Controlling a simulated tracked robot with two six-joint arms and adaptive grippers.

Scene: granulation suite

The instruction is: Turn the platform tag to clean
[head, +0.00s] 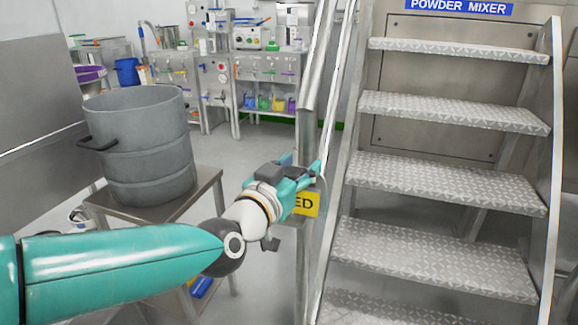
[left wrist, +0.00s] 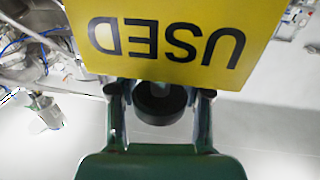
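The yellow platform tag (head: 308,204) is at the left rail of the steps, partly covered by my left gripper (head: 306,174); only "ED" shows in the head view. In the left wrist view the tag (left wrist: 165,38) fills the top and reads "USED" upside down. My left gripper also shows there (left wrist: 160,98), its two fingers apart and reaching up to the tag's edge. A dark round part (left wrist: 160,103) sits between them, with gaps at its sides. My right gripper is not in view.
Metal steps (head: 445,180) with a "POWDER MIXER" sign (head: 458,7) rise on the right. A grey drum (head: 140,145) stands on a small metal table (head: 208,188) at left. Equipment benches (head: 270,68) line the back. Floor between the table and the steps is clear.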

